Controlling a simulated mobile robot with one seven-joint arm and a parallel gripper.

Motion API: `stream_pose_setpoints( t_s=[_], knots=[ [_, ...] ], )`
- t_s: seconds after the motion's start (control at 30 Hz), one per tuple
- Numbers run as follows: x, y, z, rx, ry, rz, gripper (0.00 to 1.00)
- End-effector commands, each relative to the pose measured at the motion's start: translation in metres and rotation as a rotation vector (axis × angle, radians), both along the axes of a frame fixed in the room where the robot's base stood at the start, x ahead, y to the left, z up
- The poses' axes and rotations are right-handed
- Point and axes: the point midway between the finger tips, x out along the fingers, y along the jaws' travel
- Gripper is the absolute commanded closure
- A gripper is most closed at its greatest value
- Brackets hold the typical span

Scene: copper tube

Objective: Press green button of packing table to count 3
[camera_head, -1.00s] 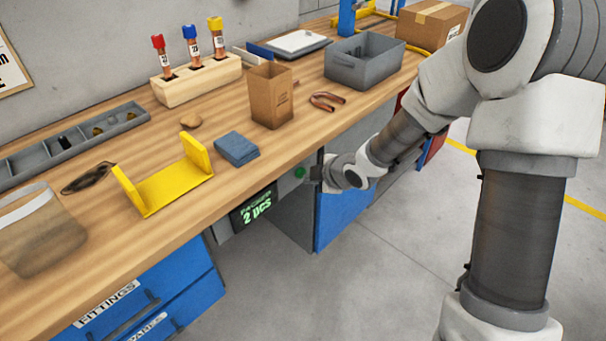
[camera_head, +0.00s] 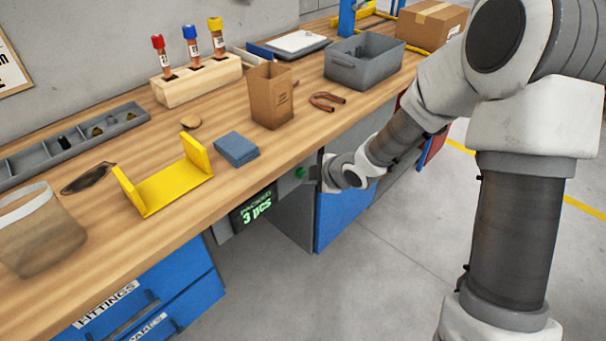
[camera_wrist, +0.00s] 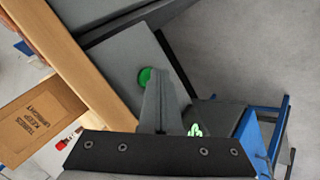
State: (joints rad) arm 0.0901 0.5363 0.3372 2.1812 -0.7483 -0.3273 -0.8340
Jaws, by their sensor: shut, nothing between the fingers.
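The green button (camera_head: 300,172) sits on a grey panel under the front edge of the packing table (camera_head: 290,150). The counter display (camera_head: 255,207) beside it reads "PACKED 3 pcs" in green. My gripper (camera_head: 316,173) is just right of the button in the head view, at about its height. In the wrist view the green button (camera_wrist: 146,76) shows round and partly behind the tip of my shut gripper (camera_wrist: 154,75). The fingers are empty. I cannot tell whether the tip touches the button.
Blue drawers (camera_head: 175,290) are below. The floor in front is clear.

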Motion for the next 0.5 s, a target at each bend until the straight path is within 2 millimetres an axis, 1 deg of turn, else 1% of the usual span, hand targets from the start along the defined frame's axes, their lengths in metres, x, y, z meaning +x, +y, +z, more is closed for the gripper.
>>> stream_pose_setpoints(
  t_s=[0.2,0.5],
  knots=[
    [-0.0073,-0.0097,0.0009,0.0,-0.001,0.0,1.0],
    [-0.009,-0.0113,0.0003,0.0,-0.001,0.0,1.0]
  ],
)
